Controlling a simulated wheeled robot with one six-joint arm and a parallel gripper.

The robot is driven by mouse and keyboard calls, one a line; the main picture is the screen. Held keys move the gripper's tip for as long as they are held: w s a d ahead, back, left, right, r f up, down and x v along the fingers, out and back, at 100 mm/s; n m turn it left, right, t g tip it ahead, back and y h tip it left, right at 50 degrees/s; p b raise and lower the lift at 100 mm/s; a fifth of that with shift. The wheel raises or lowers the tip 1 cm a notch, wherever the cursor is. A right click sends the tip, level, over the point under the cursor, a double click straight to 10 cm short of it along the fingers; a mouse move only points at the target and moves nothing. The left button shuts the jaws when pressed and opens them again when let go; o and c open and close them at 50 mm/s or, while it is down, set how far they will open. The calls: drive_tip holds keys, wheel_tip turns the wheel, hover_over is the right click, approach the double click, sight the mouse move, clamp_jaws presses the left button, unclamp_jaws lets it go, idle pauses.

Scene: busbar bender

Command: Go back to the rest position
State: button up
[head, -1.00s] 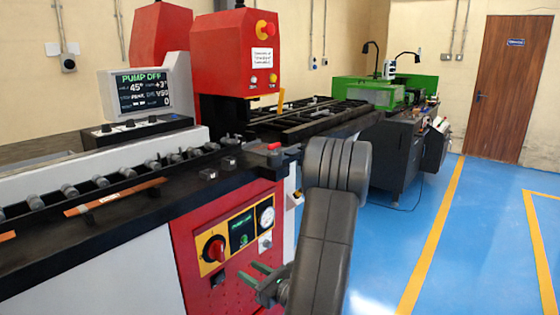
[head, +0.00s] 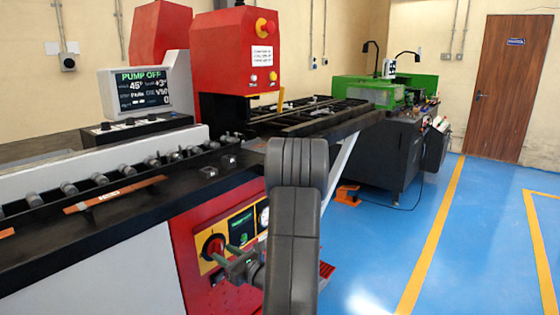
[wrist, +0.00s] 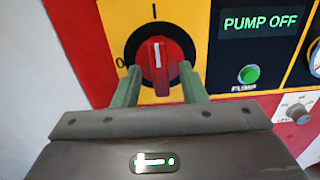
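My gripper (head: 230,260) is in front of the machine's red control panel, just below and right of the red rotary knob (head: 213,247) in the head view. In the wrist view its two green fingers (wrist: 160,85) are apart with nothing held. The knob (wrist: 160,62) shows between the fingertips, its white mark pointing up. Whether they touch it I cannot tell. The panel display (wrist: 262,20) reads PUMP OFF, and a green button (wrist: 249,74) sits below it. My arm covers part of the panel in the head view.
The bender's control screen (head: 142,88) also reads PUMP OFF. A copper-coloured bar (head: 115,194) lies on the black bed at left. An orange foot pedal (head: 347,195) is on the blue floor beyond my arm. Open floor (head: 390,260) lies to the right.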

drive_tip(key=shift+w+a+f+n+b, duration=0.2)
drive_tip(key=shift+a+n+b, duration=0.1)
drive_tip(key=shift+n+b, duration=0.1)
drive_tip(key=n+b, duration=0.1)
drive_tip(key=n, duration=0.2)
drive_tip(key=shift+b, duration=0.35)
drive_tip(key=n, duration=0.3)
drive_tip(key=n+b, duration=0.1)
drive_tip(key=n, duration=0.2)
drive_tip(key=shift+d+r+b, duration=0.1)
drive_tip(key=shift+r+b, duration=0.1)
drive_tip(key=shift+b, duration=0.1)
drive_tip(key=shift+s, duration=0.1)
